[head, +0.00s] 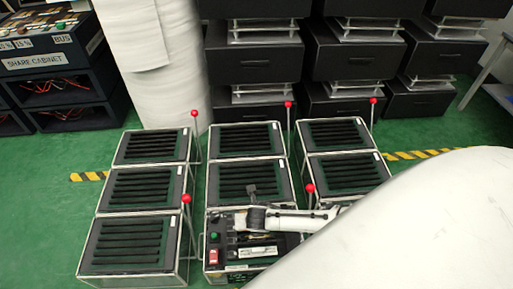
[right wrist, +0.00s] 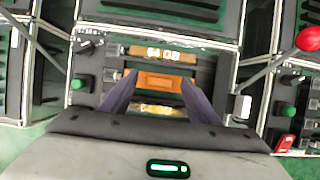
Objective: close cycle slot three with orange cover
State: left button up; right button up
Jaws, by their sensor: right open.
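An orange cover (right wrist: 160,82) shows in the right wrist view, low on a dark control panel, between two amber display strips (right wrist: 165,53). My right gripper (right wrist: 159,80) is open, one finger on each side of the orange cover; I cannot tell whether they touch it. In the head view my right gripper (head: 241,226) is over the panel of the front middle fixture (head: 285,245), and hides part of it. The orange cover cannot be made out there. My left gripper is not in view.
Several slatted black fixtures (head: 136,239) stand in rows on green floor. Upright levers with red balls (head: 186,199) rise beside some; another red ball (right wrist: 309,39) is near the right wrist. A green button (right wrist: 78,84) is on the panel's left. Black cabinets (head: 262,65) stand behind.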

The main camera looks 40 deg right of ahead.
pick_arm(q)
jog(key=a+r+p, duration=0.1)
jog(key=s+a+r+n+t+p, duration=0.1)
jog(key=p, duration=0.1)
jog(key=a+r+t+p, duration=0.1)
jog(key=p, duration=0.1)
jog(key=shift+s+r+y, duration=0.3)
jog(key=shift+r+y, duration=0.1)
pick_arm(e)
jog(key=v, duration=1)
jog(key=s+a+r+m+y, duration=0.3)
jog(key=s+a+r+m, duration=0.3)
jog(key=a+r+m, duration=0.35)
jog(key=s+d+r+m, duration=0.75)
jog(key=r+m, duration=0.35)
jog(key=m, duration=0.7)
jog(key=w+a+f+t+y, duration=0.3)
jog(key=w+a+f+t, duration=0.15)
jog(key=a, duration=0.35)
pick_arm(q)
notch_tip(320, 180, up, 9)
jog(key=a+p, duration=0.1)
jog(key=p, duration=1.5)
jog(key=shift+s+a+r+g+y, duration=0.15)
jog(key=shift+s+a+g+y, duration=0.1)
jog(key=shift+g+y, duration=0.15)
pick_arm(e)
notch_tip(320, 180, up, 10)
jog(key=d+h, duration=0.1)
jog(key=shift+s, duration=0.35)
